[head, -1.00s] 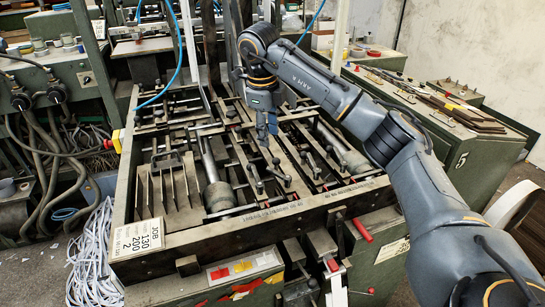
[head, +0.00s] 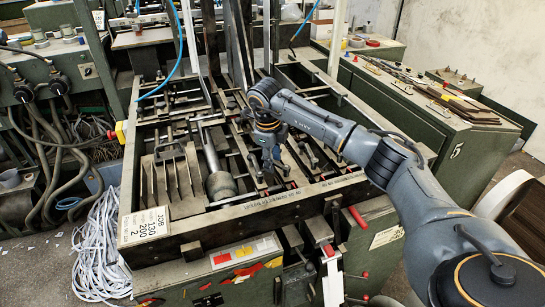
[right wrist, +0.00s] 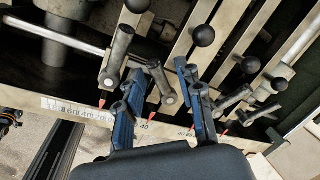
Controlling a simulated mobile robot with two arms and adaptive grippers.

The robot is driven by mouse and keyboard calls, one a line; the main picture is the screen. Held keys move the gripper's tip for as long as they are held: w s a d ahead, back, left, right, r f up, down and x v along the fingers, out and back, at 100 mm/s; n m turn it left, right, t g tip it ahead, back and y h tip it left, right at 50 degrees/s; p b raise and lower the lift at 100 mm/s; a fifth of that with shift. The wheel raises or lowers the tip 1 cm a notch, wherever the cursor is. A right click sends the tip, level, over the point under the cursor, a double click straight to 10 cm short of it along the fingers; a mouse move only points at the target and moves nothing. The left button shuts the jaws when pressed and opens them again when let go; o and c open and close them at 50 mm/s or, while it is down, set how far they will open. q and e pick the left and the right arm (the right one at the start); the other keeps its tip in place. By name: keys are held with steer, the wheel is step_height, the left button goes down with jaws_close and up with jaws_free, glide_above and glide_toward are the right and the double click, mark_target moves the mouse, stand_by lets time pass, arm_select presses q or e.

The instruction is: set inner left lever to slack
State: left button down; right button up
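A row of grey metal levers shows in the right wrist view, each with a red pointer over a printed scale strip (right wrist: 72,108). My right gripper (right wrist: 163,95) is open. One lever (right wrist: 162,82) stands between its two blue fingers, and I cannot tell whether they touch it. Another lever (right wrist: 116,58) is left of the fingers, and two more levers (right wrist: 233,99) (right wrist: 268,113) are to the right. Which is the inner left lever is not certain. In the head view the right gripper (head: 268,163) is low over the front part of the machine and hides levers there. My left gripper is not in view.
Black ball knobs (right wrist: 202,36) on bars stand beyond the levers. The machine's front rail (head: 250,212) runs close to my right gripper. A fat grey cylinder (head: 220,183) lies left of it. A green cabinet (head: 400,105) stands to the right.

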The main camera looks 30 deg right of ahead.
steer(key=shift+c, duration=1.1)
jaws_close()
arm_select(q)
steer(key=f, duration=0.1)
steer(key=b, duration=0.1)
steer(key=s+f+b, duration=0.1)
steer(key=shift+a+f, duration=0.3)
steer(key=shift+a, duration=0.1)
arm_select(e)
steer(key=n, duration=0.2)
steer(key=s+a+n, duration=0.1)
steer(key=n, duration=0.2)
steer(key=shift+s+a+n+t+y, duration=0.15)
steer(key=shift+s+n+t+y, duration=0.15)
steer(key=shift+n+y, duration=0.1)
steer(key=shift+o, duration=1.1)
jaws_free()
